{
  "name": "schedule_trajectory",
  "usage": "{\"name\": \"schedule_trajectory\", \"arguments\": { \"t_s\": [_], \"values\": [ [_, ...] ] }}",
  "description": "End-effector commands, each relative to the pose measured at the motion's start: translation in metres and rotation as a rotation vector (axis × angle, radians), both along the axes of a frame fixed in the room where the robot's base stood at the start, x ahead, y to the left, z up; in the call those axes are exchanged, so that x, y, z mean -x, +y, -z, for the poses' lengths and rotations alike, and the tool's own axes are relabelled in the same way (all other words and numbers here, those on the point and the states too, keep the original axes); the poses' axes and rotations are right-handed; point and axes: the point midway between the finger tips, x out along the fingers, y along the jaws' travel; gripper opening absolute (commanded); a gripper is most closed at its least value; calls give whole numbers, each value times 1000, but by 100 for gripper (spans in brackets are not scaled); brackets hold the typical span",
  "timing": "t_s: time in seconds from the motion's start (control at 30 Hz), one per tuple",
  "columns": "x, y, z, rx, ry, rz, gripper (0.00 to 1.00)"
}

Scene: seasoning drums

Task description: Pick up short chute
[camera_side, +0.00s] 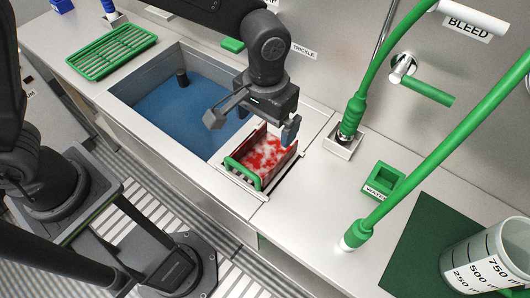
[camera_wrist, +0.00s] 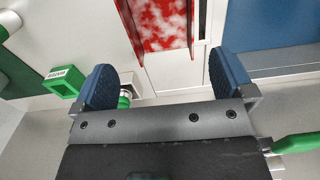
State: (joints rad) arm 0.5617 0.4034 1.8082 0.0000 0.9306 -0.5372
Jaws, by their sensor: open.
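A short chute (camera_side: 262,162) with a red and white mottled inside and a green handle (camera_side: 243,172) at its front end sits in a slot in the counter, just right of the water basin. I take this to be the short chute. It also shows at the top of the wrist view (camera_wrist: 160,22), cut off by the edge. My gripper (camera_side: 252,125) is above the chute's far end, fingers spread wide and empty. In the wrist view the two blue finger pads (camera_wrist: 165,82) stand apart with nothing between them; the chute lies beyond them. The handle is out of the wrist view.
The basin (camera_side: 182,108) holds blue water. A green rack (camera_side: 112,50) lies at the far left. Green hoses (camera_side: 372,90) rise at the right, one close to the chute. A green box (camera_side: 384,181), a dark green mat (camera_side: 425,235) and a measuring jug (camera_side: 490,262) stand right.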

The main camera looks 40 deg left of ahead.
Motion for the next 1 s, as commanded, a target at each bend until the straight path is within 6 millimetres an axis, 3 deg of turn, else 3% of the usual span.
{"name": "schedule_trajectory", "arguments": {
  "t_s": [0.1,0.37,0.63,1.0],
  "values": [
    [0,1,20,-2,3,0,100],
    [1,1,40,-1,2,0,100],
    [2,0,77,-2,3,0,100],
    [2,0,86,0,0,0,98]
  ]
}}
